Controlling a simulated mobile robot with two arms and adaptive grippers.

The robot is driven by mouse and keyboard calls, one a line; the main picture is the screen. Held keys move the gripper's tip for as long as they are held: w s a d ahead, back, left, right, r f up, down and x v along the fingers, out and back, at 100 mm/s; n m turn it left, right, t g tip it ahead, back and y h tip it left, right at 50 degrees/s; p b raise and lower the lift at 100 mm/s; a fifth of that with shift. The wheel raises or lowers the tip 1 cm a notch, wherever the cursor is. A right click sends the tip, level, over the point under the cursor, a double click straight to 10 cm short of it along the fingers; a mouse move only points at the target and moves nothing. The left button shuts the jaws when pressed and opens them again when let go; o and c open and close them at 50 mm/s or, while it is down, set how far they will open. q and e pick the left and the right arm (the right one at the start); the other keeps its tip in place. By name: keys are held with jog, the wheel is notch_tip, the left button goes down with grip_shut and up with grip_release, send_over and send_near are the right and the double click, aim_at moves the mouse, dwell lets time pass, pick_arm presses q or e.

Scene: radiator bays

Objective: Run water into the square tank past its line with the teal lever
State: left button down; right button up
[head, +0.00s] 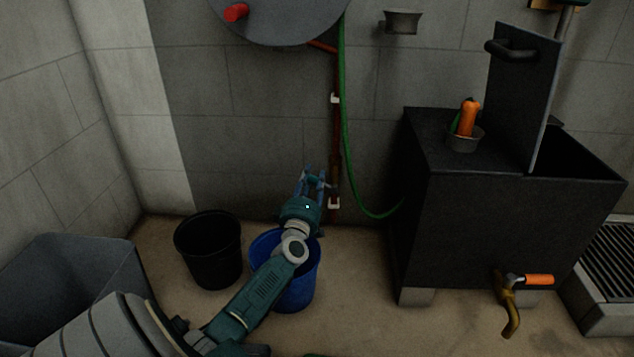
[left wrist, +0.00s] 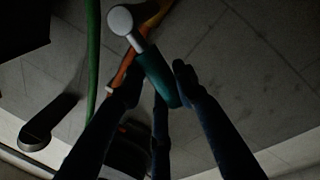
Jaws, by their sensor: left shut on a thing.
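The teal lever (left wrist: 158,78) with its round grey end shows in the left wrist view, between the dark fingers of my left gripper (left wrist: 155,92). The fingers are shut on it. In the head view my left gripper (head: 314,181) is at the brown pipe (head: 335,150) on the back wall, and its fingers and wrist largely hide the lever. A black square-sided tank (head: 480,225) stands at right; its inside is dark, and I cannot make out a water level or a line. No running water is visible. My right gripper is out of view.
A green hose (head: 347,130) runs down the wall toward the tank. An orange-handled brass tap (head: 510,300) sticks out of the tank's front. A grey bin (head: 75,262) stands at left.

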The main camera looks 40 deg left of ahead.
pick_arm(q)
jog(key=n, duration=0.1)
jog(key=f+n+b, duration=0.1)
jog(key=f+n+y+b, duration=0.1)
jog(key=shift+s+a+f, duration=0.15)
jog(key=shift+s+a, duration=0.1)
jog(key=shift+a, duration=0.05)
jog(key=shift+s+a+f+n+g+y+b, duration=0.15)
jog(key=shift+f+n+b, duration=0.25)
jog(key=shift+n, duration=0.4)
jog(key=shift+f+n+g+y+b, duration=0.15)
jog(key=shift+f+n+b, duration=0.1)
jog(key=shift+n+b, duration=0.4)
jog(key=shift+n, duration=0.25)
jog(key=c, duration=1.3)
grip_release()
jog(key=shift+c, duration=0.2)
jog(key=shift+r, duration=0.1)
